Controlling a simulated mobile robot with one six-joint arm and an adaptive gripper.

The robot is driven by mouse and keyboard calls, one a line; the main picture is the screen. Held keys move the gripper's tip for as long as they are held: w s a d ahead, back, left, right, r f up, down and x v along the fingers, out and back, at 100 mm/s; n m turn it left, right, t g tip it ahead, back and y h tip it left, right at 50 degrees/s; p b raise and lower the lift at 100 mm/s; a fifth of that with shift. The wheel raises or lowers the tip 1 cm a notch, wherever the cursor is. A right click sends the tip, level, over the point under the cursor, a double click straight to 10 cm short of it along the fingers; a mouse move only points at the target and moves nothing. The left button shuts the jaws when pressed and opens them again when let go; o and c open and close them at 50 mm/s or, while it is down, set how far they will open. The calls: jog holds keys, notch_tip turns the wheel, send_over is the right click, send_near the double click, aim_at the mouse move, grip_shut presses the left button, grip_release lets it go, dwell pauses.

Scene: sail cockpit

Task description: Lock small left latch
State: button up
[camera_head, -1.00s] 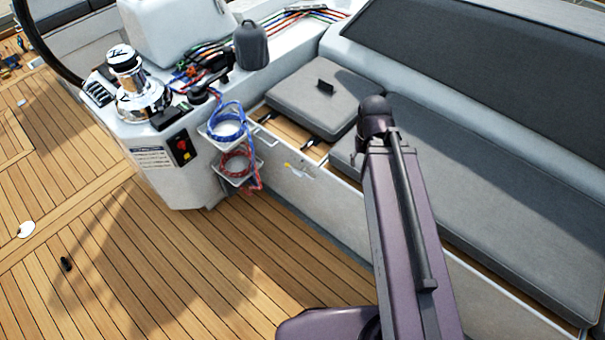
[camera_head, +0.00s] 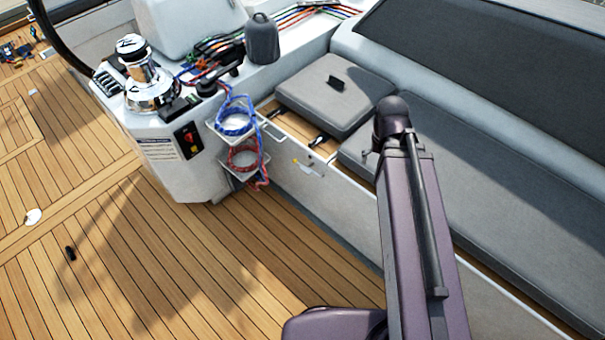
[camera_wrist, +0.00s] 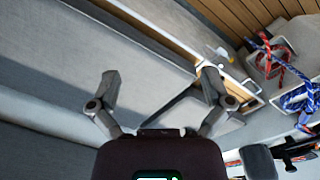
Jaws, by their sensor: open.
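Two small dark latch-like fittings show on the wooden ledge in front of the small grey cushion (camera_head: 333,97). The left one (camera_head: 274,113) is by the rope bins, and the right one (camera_head: 319,140) is nearer my arm. Whether either is locked is too small to tell. In the wrist view my gripper (camera_wrist: 160,82) is open and empty, with both fingers spread apart over the seating. It touches no latch. In the head view my gripper is hidden behind my arm.
Blue rope (camera_head: 236,121) and red rope (camera_head: 243,157) hang in bins on the console side. A chrome winch (camera_head: 146,80) stands on the console. A long grey cushion (camera_head: 500,180) lies at right. The teak deck (camera_head: 200,260) in front is mostly clear.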

jog(key=w+a+f+m+t+h+b, duration=0.1)
jog(key=w+a+f+m+h+b, duration=0.25)
jog(key=f+b, duration=0.75)
jog(key=m+t+h+b, duration=0.4)
jog(key=t+b, duration=0.6)
jog(key=b, duration=2.5)
send_near(305, 170)
jog(key=v, duration=0.5)
jog(key=shift+w+a+r, duration=0.1)
jog(key=shift+a+r, duration=0.25)
jog(key=shift+w+d, duration=0.1)
jog(key=b+x, duration=0.1)
jog(key=x, duration=0.2)
jog(key=b+x, duration=0.2)
jog(key=x, duration=0.2)
jog(key=b+x, duration=0.1)
jog(key=x, duration=0.3)
jog(key=shift+d+f+b, duration=0.25)
jog(key=shift+f+b, duration=0.15)
jog(key=shift+b+x, duration=0.3)
jog(key=shift+x, duration=0.7)
